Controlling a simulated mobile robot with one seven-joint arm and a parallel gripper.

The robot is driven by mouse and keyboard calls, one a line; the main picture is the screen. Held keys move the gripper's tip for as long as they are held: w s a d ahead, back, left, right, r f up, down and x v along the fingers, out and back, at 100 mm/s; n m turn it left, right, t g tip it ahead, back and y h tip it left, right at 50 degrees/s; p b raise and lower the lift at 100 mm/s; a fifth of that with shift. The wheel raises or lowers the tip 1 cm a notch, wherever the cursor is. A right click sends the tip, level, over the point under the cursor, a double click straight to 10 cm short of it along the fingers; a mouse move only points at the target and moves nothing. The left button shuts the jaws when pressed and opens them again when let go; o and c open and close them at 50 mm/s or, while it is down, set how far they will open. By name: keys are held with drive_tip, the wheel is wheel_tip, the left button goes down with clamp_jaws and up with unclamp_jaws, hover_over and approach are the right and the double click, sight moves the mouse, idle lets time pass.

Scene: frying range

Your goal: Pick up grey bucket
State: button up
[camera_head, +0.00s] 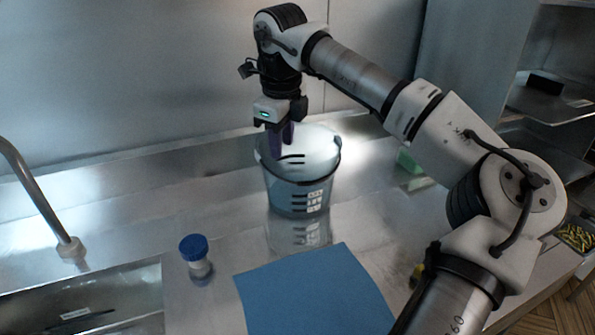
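The grey bucket (300,190) stands upright on the steel counter near the back wall, with dark markings on its side and a dark handle along its rim. It looks pale blue-grey in this light. My gripper (281,150) points down at the bucket's left rim, its dark fingers overlapping the rim and opening in the picture. The fingers appear close together. I cannot tell whether the bucket's wall is between them or whether they touch it.
A blue mat (312,295) lies in front of the bucket. A small jar with a blue lid (194,247) stands to the left. A sink (95,300) and tap (40,200) are at far left. A green item (409,162) lies behind my arm. Shelves (550,98) stand at right.

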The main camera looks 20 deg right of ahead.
sight(281, 162)
drive_tip(key=f, duration=0.3)
drive_tip(key=w+f+p, duration=0.1)
drive_tip(key=f, duration=0.2)
drive_tip(key=w+f+p, duration=0.1)
drive_tip(key=f, duration=0.2)
drive_tip(key=shift+f, duration=0.1)
drive_tip(key=shift+c, duration=0.2)
clamp_jaws()
drive_tip(key=shift+p, duration=0.3)
idle(0.8)
